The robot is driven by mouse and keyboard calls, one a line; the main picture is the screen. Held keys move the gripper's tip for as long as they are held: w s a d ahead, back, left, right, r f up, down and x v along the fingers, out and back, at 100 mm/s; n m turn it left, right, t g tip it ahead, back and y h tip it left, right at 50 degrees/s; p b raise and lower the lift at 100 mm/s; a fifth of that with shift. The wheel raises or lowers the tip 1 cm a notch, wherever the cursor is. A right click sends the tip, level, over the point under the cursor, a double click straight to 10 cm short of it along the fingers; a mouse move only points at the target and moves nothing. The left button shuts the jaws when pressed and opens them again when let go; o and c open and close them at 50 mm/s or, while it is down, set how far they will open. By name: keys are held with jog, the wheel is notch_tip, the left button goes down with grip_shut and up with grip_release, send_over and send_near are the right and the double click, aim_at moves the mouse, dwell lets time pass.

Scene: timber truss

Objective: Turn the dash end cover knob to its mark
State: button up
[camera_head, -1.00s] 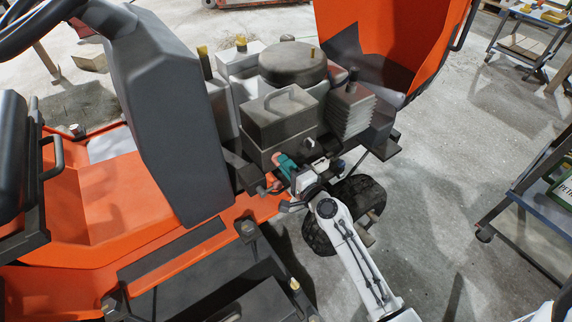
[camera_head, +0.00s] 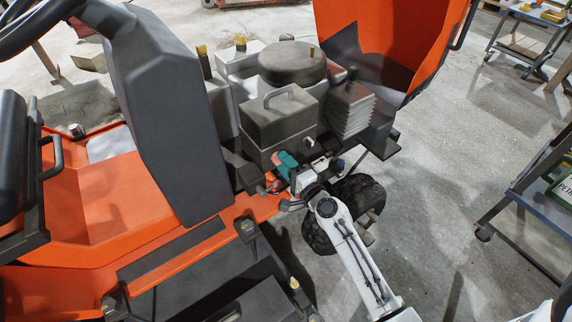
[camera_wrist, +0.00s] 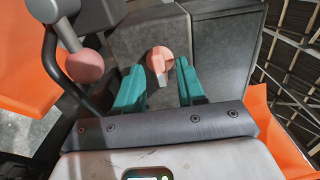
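The knob (camera_wrist: 159,62) is a salmon-pink disc with a raised, pale-tipped pointer, on a grey cover face (camera_wrist: 150,35) in the wrist view. The pointer's tip is towards the bottom of the picture. My gripper (camera_wrist: 161,70) has its two teal fingers apart, one on each side of the knob, with visible gaps. I cannot make out a mark beside the knob.
A rounded pink lever end (camera_wrist: 83,66) on a grey rod is close to the left finger. A wheel (camera_head: 358,195) is beside my arm.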

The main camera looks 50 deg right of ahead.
jog(key=shift+s, duration=0.1)
jog(key=b+v, duration=0.2)
jog(key=v, duration=0.8)
jog(key=shift+s, duration=0.3)
jog(key=shift+a, duration=0.2)
